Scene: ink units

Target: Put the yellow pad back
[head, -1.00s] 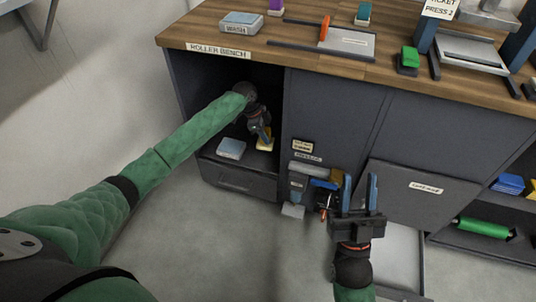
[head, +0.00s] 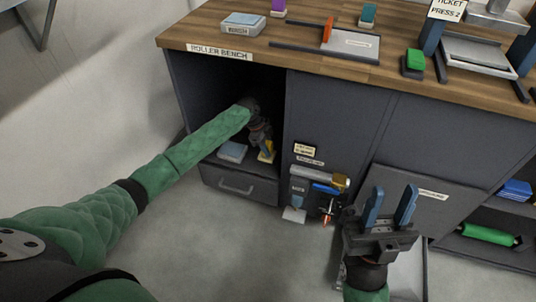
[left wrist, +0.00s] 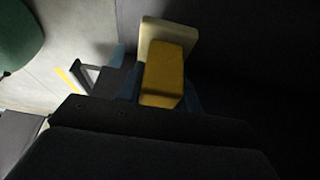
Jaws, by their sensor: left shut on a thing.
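The yellow pad (head: 266,156) is in the open compartment at the left of the roller bench, near the compartment's right side. In the left wrist view it is a yellow block (left wrist: 164,72) with a pale plate (left wrist: 172,31) at its far end. My left gripper (head: 266,147) reaches into the compartment and is shut on the pad. In the left wrist view its blue fingers lie on either side of the yellow block. I cannot tell whether the pad touches the compartment floor. My right gripper (head: 391,207) is open and empty in front of the bench.
A pale blue box (head: 232,151) lies in the compartment left of the pad. A drawer (head: 237,187) is below it. Tools (head: 318,188) hang on the bench front. A tilted panel (head: 410,200) is behind my right gripper. A WASH box (head: 242,23) stands on the benchtop.

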